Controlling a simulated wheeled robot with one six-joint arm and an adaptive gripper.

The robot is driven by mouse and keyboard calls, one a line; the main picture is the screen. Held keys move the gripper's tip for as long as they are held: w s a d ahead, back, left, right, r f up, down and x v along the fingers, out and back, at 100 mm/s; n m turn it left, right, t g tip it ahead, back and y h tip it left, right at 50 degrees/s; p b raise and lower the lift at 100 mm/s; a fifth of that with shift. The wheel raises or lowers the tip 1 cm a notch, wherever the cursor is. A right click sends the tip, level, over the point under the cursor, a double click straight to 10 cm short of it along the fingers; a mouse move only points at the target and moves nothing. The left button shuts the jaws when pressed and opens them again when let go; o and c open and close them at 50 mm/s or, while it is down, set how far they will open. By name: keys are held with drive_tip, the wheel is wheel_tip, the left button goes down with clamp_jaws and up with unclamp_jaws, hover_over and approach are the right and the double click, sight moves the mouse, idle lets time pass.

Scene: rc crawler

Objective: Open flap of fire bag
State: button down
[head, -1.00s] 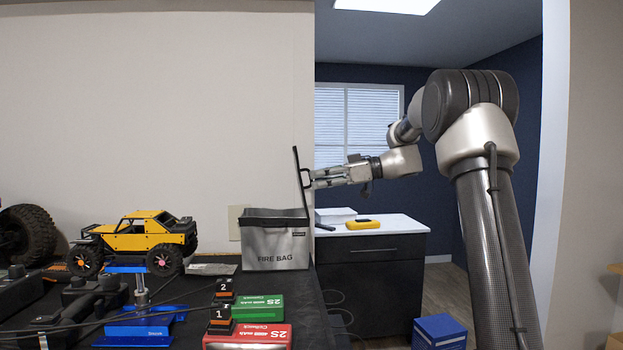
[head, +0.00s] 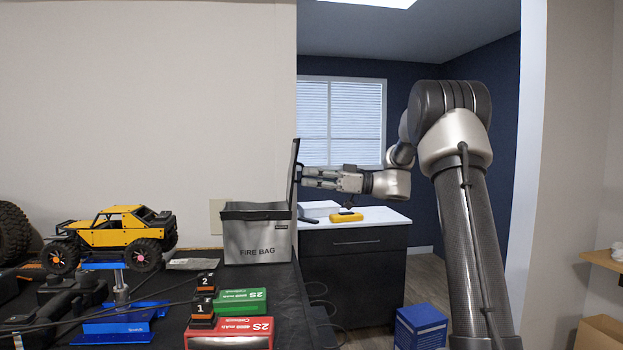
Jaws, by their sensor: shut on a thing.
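The grey fire bag (head: 257,236), lettered "FIRE BAG", stands on the black table near its right edge, with its dark rim showing at the top. Its dark flap (head: 294,165) stands nearly upright above the bag's right side, seen almost edge-on. My gripper (head: 303,174) reaches in from the right and is shut on the flap. The fingertips are small and partly hidden at the flap's edge. The inside of the bag is hidden from this angle.
A yellow toy crawler (head: 115,230) sits on a blue stand to the left. Green (head: 240,301) and red (head: 230,333) battery boxes lie in front of the bag. Behind my arm, a white-topped cabinet (head: 355,240) carries a yellow device (head: 346,216). A blue box (head: 420,327) is on the floor.

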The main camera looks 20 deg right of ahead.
drive_tip(key=shift+f, duration=0.15)
drive_tip(key=c, duration=1.6)
unclamp_jaws()
drive_tip(key=shift+a, duration=0.1)
drive_tip(key=v, duration=1.2)
drive_tip(key=shift+w, duration=0.1)
